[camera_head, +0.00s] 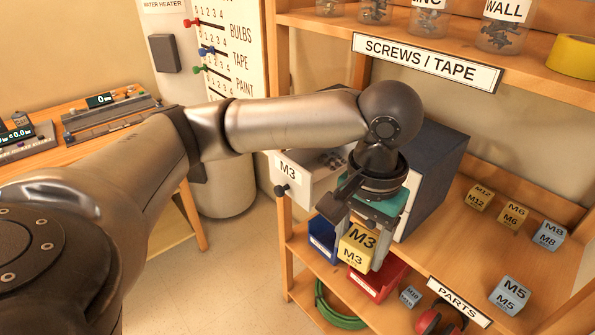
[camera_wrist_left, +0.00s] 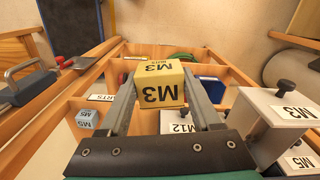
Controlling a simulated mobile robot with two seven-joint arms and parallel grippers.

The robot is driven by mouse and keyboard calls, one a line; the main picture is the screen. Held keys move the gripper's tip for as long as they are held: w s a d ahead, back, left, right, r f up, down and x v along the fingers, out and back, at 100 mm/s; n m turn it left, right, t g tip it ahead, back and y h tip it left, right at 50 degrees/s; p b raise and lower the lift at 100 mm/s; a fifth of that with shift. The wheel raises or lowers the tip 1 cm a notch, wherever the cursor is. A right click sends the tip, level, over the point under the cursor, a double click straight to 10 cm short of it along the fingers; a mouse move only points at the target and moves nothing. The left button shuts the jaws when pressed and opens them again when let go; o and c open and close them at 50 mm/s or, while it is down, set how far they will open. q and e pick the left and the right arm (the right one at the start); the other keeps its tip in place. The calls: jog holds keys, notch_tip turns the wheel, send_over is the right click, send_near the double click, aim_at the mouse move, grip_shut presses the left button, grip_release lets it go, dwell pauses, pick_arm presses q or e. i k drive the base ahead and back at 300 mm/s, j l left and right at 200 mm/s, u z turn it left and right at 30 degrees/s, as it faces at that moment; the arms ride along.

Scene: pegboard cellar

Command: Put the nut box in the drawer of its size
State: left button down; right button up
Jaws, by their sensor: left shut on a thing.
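The nut box (camera_head: 357,246) is a yellow cube marked M3. My left gripper (camera_head: 362,232) is shut on it and holds it in the air in front of the drawer cabinet (camera_head: 437,165). The left wrist view shows the box (camera_wrist_left: 158,84) between the two fingers, its M3 labels upside down. The drawer marked M3 (camera_head: 289,172) is pulled out, to the left of the box in the head view. In the left wrist view, this drawer (camera_wrist_left: 285,112) is on the right, apart from the box. My arm hides part of the cabinet and drawer. My right gripper is out of view.
Other boxes stand on the wooden shelf: M12 (camera_head: 480,197), M6 (camera_head: 513,215), M8 (camera_head: 549,236) and M5 (camera_head: 509,295). Below are a blue bin (camera_head: 322,238), a red bin (camera_head: 380,283) and a green coil (camera_head: 337,308). A shelf with jars (camera_head: 428,18) is above.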

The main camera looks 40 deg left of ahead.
aim_at(319, 162)
jog(key=j+u, duration=0.15)
jog(key=u, duration=0.3)
jog(key=j+u, duration=0.1)
jog(key=u, duration=0.4)
jog(key=i+j+u, duration=0.1)
jog(key=u, duration=0.35)
jog(key=j+u, duration=0.1)
jog(key=u, duration=0.35)
jog(key=i+u, duration=0.15)
jog(key=u, duration=0.3)
jog(key=i+z, duration=0.15)
jog(key=z, duration=0.25)
jog(key=i+j+z, duration=0.1)
jog(key=z, duration=0.35)
jog(key=i+z, duration=0.15)
jog(key=z, duration=0.25)
jog(key=i+z, duration=0.1)
jog(key=z, duration=0.25)
jog(key=i+j+z, duration=0.1)
jog(key=z, duration=0.3)
